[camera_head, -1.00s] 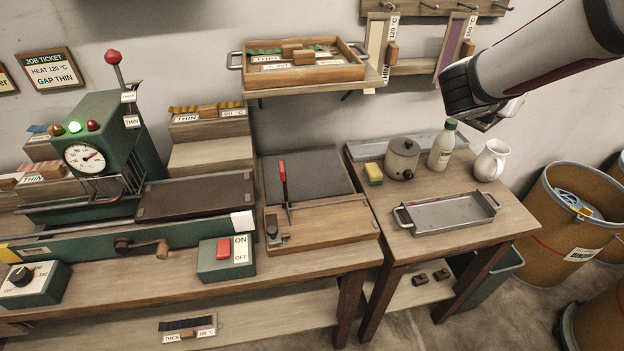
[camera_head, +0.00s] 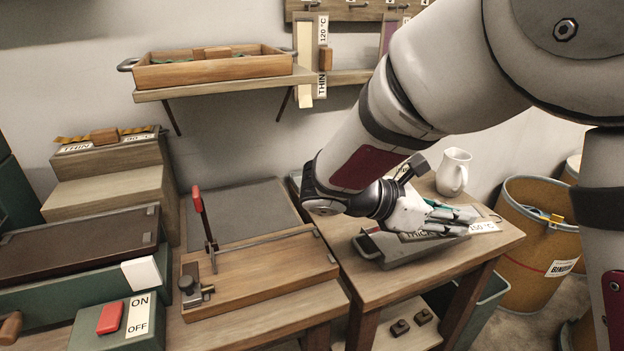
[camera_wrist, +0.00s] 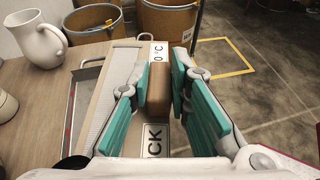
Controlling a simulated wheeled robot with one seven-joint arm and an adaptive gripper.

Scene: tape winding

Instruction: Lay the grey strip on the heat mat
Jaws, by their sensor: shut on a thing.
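My gripper (camera_wrist: 171,88) is shut on a brown wooden block (camera_wrist: 183,97) fixed to a label board. The board bears THICK (camera_wrist: 154,142) and 150 °C labels and a pale grey textured strip (camera_wrist: 112,98) along its left side in the wrist view. In the head view my gripper (camera_head: 455,212) holds the board above the metal tray (camera_head: 385,257) on the right table. My arm and gripper hide part of both. A dark grey mat (camera_head: 240,208) lies flat on the left bench, behind a wooden cutting board. No label shows on it.
The cutting board (camera_head: 265,270) has an upright red-handled lever (camera_head: 199,205). A white jug (camera_head: 453,171) stands behind my gripper. A shelf tray (camera_head: 210,70) is above the bench. A brown slab (camera_head: 85,245) and ON/OFF box (camera_head: 120,325) are left. Bins stand right.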

